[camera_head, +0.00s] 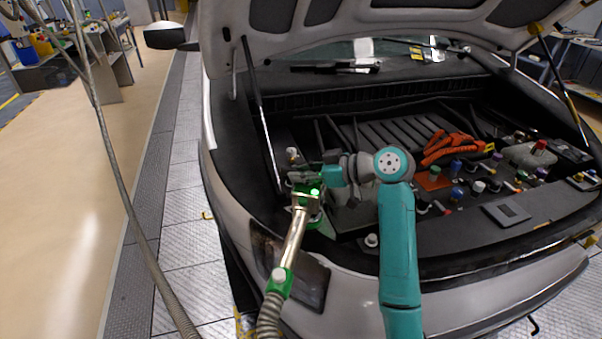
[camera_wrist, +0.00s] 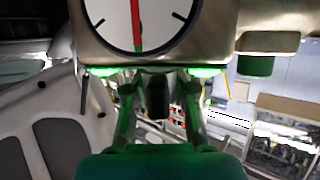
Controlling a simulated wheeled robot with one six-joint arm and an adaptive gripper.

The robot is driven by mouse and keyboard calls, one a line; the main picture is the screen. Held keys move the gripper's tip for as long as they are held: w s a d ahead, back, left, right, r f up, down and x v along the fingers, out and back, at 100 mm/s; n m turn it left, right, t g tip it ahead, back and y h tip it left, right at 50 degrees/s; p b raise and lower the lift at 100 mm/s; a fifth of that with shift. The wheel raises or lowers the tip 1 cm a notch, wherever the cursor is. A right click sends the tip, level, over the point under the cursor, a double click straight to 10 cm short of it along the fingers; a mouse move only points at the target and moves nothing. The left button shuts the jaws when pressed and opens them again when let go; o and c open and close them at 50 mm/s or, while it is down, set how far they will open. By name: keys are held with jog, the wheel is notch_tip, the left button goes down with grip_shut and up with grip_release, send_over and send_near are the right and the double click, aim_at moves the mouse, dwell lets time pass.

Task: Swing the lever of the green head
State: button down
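The green head (camera_head: 312,214) is at the left front corner of the open engine bay, with a brass-coloured metal pipe (camera_head: 293,242) slanting down from it. In the wrist view its metal body (camera_wrist: 215,52) fills the top, with a white dial with a red needle (camera_wrist: 137,22) and glowing green parts below. My gripper (camera_head: 306,177) is at the top of the head. In the wrist view my gripper's fingers (camera_wrist: 160,88) stand apart just below the dial, with a dark block (camera_wrist: 158,97) between them. I cannot tell whether this is the lever or whether the fingers press on it.
A ribbed hose (camera_head: 270,315) continues below a green collar (camera_head: 278,284). The raised hood (camera_head: 390,22) hangs above, with a strut (camera_head: 262,115) close left of my gripper. Orange cables (camera_head: 445,147) and several coloured caps lie to the right. The left floor (camera_head: 85,190) is open.

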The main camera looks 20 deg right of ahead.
jog(key=shift+d, duration=0.1)
dwell(0.3)
jog(key=m+t+h, duration=0.1)
jog(key=m+h, duration=0.1)
jog(key=m+t+h, duration=0.2)
jog(key=m+h, duration=0.1)
jog(key=shift+w+d+m+t+h, duration=0.2)
jog(key=shift+d+m+t+h, duration=0.1)
jog(key=shift+t, duration=0.1)
jog(key=m+h, duration=0.3)
jog(key=shift+w+d+t+h, duration=0.1)
jog(key=shift+d+t+h, duration=0.2)
jog(key=shift+t, duration=0.1)
jog(key=shift+d+m+h, duration=0.15)
jog(key=shift+m+h, duration=0.6)
jog(key=shift+d+m+h, duration=0.15)
jog(key=shift+m+h, duration=0.6)
jog(key=c, duration=1.1)
grip_release()
jog(key=shift+c, duration=0.2)
